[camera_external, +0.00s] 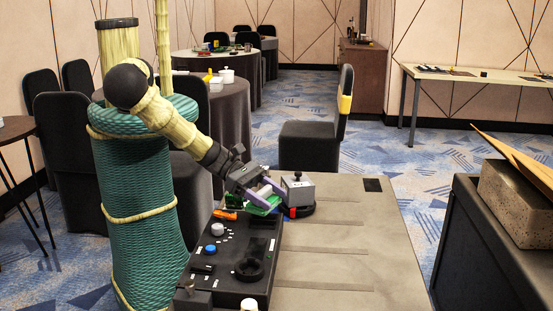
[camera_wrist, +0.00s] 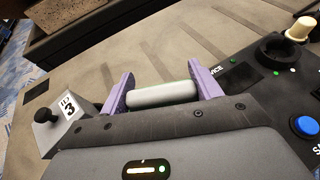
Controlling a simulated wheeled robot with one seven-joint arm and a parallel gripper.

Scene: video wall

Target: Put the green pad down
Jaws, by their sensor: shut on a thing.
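My gripper (camera_external: 264,197) has purple fingers and is shut on the green pad (camera_external: 259,208), at the back end of the black control console. In the wrist view, a pale grey rounded bar with a thin green edge, the pad (camera_wrist: 162,93), spans between the two purple fingers of my gripper (camera_wrist: 164,90). Most of the pad's green part is hidden there. The pad is close to the console and table surface; I cannot tell whether it touches.
A grey box with a black knob (camera_external: 298,188) stands just right of my gripper; its label reads 3 in the wrist view (camera_wrist: 52,130). The console (camera_external: 225,262) carries a blue button (camera_external: 217,229) and dials. An orange item (camera_external: 225,215) lies left. The grey tabletop (camera_external: 345,255) is mostly clear.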

